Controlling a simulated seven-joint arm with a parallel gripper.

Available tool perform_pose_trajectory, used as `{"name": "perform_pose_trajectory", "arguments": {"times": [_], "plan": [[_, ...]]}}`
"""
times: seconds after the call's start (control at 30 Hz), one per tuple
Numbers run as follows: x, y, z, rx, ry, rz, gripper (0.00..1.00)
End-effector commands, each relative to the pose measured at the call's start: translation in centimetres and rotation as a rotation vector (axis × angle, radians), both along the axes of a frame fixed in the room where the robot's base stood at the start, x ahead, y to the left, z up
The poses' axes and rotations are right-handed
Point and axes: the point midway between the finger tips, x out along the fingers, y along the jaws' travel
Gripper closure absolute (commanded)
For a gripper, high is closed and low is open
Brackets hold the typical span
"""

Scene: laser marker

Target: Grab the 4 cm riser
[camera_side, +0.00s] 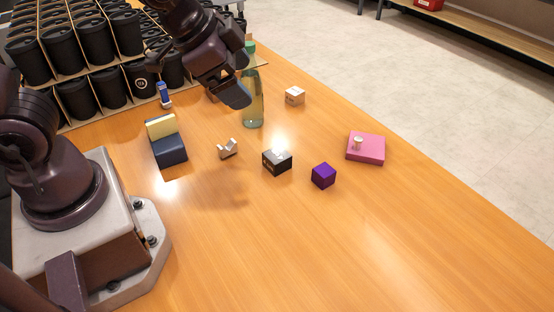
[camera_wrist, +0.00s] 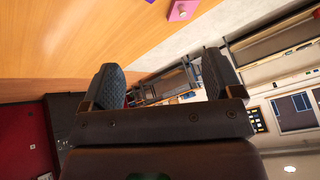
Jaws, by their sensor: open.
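Several small blocks stand on the wooden table; I cannot read a size on any of them, so I cannot tell which is the 4 cm riser. A black block with pale markings (camera_side: 277,161) is near the middle. A purple cube (camera_side: 323,176) stands to its right. A pale block with a small dark mark (camera_side: 294,96) stands farther back. My gripper (camera_side: 236,98) is raised above the table, in front of part of the green bottle in the side view. In the wrist view, its two fingers (camera_wrist: 163,82) are apart with nothing between them.
A clear green bottle (camera_side: 253,100) stands behind my gripper. A small silvery V-shaped piece (camera_side: 228,149) and a dark blue holder with a yellow pad (camera_side: 169,148) are to the left. A pink block (camera_side: 371,152) is at right. Racked black cups (camera_side: 75,98) fill the back left. The front table is clear.

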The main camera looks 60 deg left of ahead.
Motion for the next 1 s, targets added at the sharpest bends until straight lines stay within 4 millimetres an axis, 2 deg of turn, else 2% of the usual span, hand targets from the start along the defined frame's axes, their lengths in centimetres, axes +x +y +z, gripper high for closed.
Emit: {"name": "perform_pose_trajectory", "arguments": {"times": [0.03, 0.2, 0.37, 0.5, 0.73, 0.9, 1.0], "plan": [[1.0, -0.3, -2.0, 0.047, 0.002, -0.062, 0.15], [3.7, -0.6, -7.7, 0.261, -0.054, -0.281, 0.15], [5.0, 0.0, -12.9, 0.522, -0.096, -0.500, 0.15], [5.3, 1.0, -16.9, 0.796, -0.126, -0.716, 0.15], [4.8, 3.0, -21.4, 1.317, -0.167, -1.125, 0.15], [4.1, 3.8, -22.8, 1.700, -0.206, -1.423, 0.15], [3.8, 3.9, -23.1, 1.868, -0.231, -1.546, 0.15]]}}
